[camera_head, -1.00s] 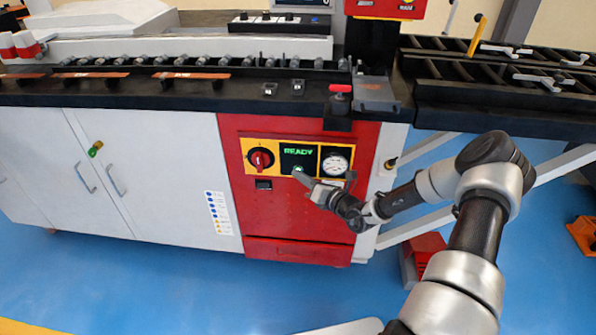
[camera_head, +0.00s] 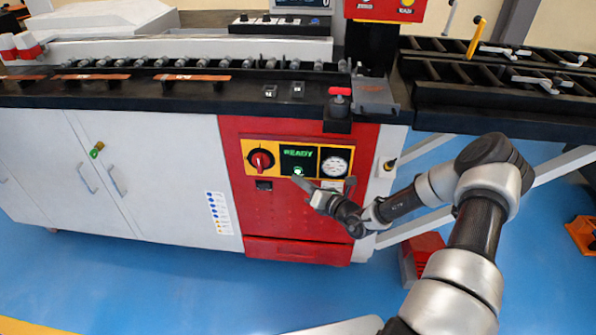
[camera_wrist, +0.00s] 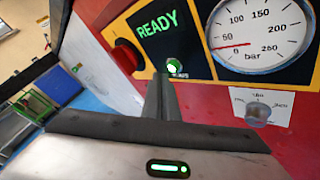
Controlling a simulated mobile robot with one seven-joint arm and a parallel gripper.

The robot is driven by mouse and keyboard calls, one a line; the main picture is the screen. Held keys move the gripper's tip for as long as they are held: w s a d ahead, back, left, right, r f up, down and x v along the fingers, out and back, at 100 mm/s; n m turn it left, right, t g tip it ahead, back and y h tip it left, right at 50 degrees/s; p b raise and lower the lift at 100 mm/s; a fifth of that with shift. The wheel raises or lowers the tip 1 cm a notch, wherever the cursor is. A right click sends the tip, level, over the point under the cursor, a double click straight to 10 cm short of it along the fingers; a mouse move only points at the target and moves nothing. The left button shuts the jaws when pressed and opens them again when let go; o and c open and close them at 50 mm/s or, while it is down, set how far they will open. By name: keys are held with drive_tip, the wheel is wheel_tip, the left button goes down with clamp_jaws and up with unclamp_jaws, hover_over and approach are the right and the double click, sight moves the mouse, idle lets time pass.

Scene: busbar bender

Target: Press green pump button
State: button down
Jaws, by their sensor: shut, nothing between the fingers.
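The green pump button (camera_head: 298,171) is lit below the green READY text on the black panel of the red cabinet front. In the wrist view the green button (camera_wrist: 174,60) stands just above and beyond the fingertips. My gripper (camera_head: 298,180) is shut and empty, its tips just below the button. It also shows in the wrist view (camera_wrist: 162,80), fingers together and pointing at the panel. I cannot tell whether the tips touch the button.
A red rotary switch (camera_head: 261,160) is left of the panel and a pressure gauge (camera_head: 335,166) right of it. A grey knob (camera_wrist: 258,112) sits below the gauge. A red pedal (camera_head: 424,254) stands on the blue floor at the right.

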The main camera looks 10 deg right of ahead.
drive_tip(key=shift+s+a+p, duration=0.25)
drive_tip(key=shift+s+p, duration=0.25)
drive_tip(key=shift+s, duration=0.3)
drive_tip(key=shift+s+a+p, duration=0.3)
drive_tip(key=shift+s+p, duration=0.2)
drive_tip(key=shift+s, duration=0.3)
drive_tip(key=shift+s+a+p, duration=0.25)
drive_tip(key=shift+s+p, duration=0.25)
drive_tip(key=shift+s, duration=0.3)
drive_tip(key=shift+r, duration=0.1)
